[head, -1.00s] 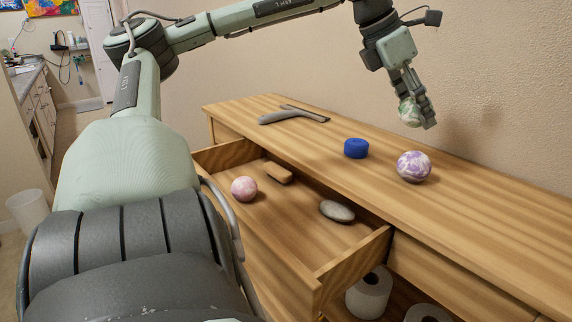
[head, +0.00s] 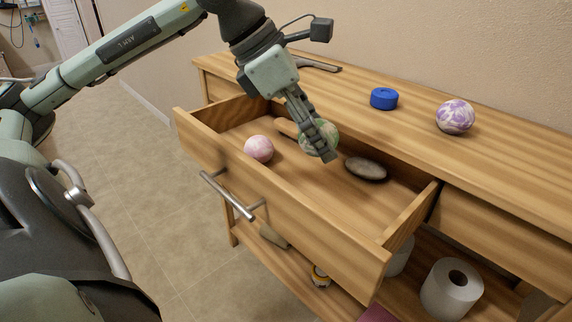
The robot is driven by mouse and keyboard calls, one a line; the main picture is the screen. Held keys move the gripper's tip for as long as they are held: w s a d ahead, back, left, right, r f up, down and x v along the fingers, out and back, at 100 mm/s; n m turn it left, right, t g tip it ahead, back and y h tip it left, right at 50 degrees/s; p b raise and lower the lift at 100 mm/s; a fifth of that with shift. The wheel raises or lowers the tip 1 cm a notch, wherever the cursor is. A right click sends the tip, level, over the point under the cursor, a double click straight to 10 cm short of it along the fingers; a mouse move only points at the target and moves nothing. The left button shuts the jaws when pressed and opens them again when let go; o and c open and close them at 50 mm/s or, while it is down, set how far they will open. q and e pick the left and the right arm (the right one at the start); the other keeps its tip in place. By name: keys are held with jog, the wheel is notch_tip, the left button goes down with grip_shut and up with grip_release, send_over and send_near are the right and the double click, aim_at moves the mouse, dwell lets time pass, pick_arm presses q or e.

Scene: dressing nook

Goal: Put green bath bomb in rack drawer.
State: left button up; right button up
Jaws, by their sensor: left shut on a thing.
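The green bath bomb (head: 319,135), green and white, is held in my left gripper (head: 318,143), which is shut on it. The gripper points down over the open rack drawer (head: 283,193), between a pink ball and a grey stone. I cannot tell exactly how far the bath bomb is above the drawer floor. The drawer is pulled out from the wooden rack (head: 415,128), with a metal bar handle on its front. My right gripper is not in view.
In the drawer lie a pink-white ball (head: 259,149), a grey stone (head: 366,169) and a partly hidden wooden piece (head: 286,128). On the rack top are a blue puck (head: 384,99), a purple-white ball (head: 455,117) and a partly hidden squeegee (head: 318,65). Toilet rolls (head: 452,290) stand below.

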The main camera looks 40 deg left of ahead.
pick_arm(q)
notch_tip(320, 180, down, 5)
jog(key=shift+d+f+b, duration=0.1)
jog(key=shift+f+b, duration=0.1)
jog(key=shift+b, duration=0.3)
jog(key=shift+f, duration=2.05)
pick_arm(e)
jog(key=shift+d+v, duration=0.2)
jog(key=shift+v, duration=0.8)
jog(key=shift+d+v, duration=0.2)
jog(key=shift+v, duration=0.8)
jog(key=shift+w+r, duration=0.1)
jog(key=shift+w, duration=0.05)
pick_arm(q)
jog(key=shift+f+b, duration=0.15)
jog(key=shift+b, duration=0.2)
jog(key=o, duration=1.2)
jog(key=shift+o, duration=0.2)
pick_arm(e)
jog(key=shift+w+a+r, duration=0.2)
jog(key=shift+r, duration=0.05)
pick_arm(q)
jog(key=shift+r, duration=0.3)
jog(key=v, duration=1.2)
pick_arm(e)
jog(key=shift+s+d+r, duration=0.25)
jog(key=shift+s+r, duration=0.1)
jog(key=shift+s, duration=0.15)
